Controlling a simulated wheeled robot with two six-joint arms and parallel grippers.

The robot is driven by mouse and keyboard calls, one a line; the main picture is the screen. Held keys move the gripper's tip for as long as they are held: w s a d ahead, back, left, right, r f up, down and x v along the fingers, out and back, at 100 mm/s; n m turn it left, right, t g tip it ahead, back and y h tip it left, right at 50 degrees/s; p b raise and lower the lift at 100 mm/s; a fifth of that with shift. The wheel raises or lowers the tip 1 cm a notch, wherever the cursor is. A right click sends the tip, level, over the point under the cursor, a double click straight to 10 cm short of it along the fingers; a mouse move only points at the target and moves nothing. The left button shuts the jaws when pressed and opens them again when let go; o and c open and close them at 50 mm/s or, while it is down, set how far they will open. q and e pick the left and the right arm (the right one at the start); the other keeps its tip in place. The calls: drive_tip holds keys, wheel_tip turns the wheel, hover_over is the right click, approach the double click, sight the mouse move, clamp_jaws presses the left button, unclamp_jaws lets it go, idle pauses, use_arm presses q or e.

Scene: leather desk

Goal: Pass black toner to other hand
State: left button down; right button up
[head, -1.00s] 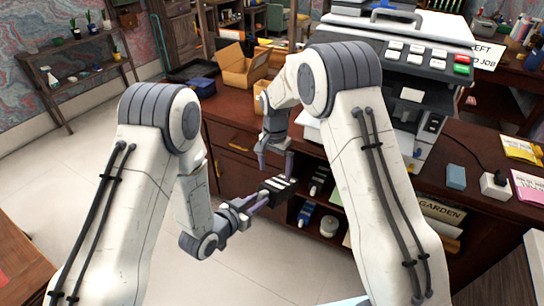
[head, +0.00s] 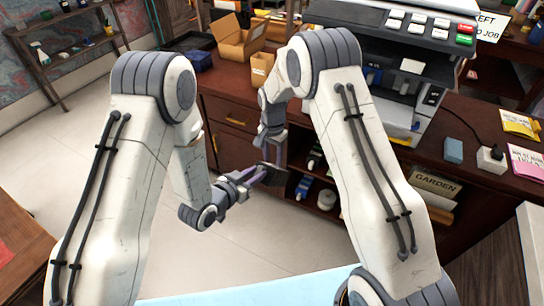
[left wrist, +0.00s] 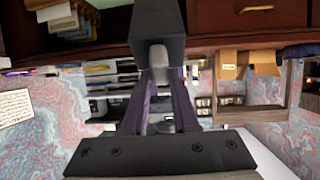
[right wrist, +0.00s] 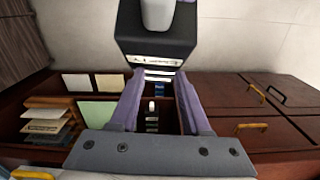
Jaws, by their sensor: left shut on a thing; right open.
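The black toner (head: 271,175) is a dark block in front of the desk's open shelves, held in the air. My left gripper (head: 250,176) is shut on it, and in the left wrist view the purple fingers (left wrist: 160,78) close on a grey knob at the end of the toner (left wrist: 158,22). My right gripper (head: 273,152) is open and hangs just above the toner. In the right wrist view the toner (right wrist: 152,48) lies just beyond the open fingertips (right wrist: 160,82); I cannot tell whether they touch it.
The dark red desk (head: 225,110) stands behind, with open shelves holding bottles and a white roll (head: 326,199). A printer (head: 400,70) and cardboard boxes (head: 238,40) stand on top.

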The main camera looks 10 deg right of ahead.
clamp_jaws()
idle(1.0)
drive_tip(key=o, duration=1.2)
unclamp_jaws()
drive_tip(key=shift+c, duration=0.2)
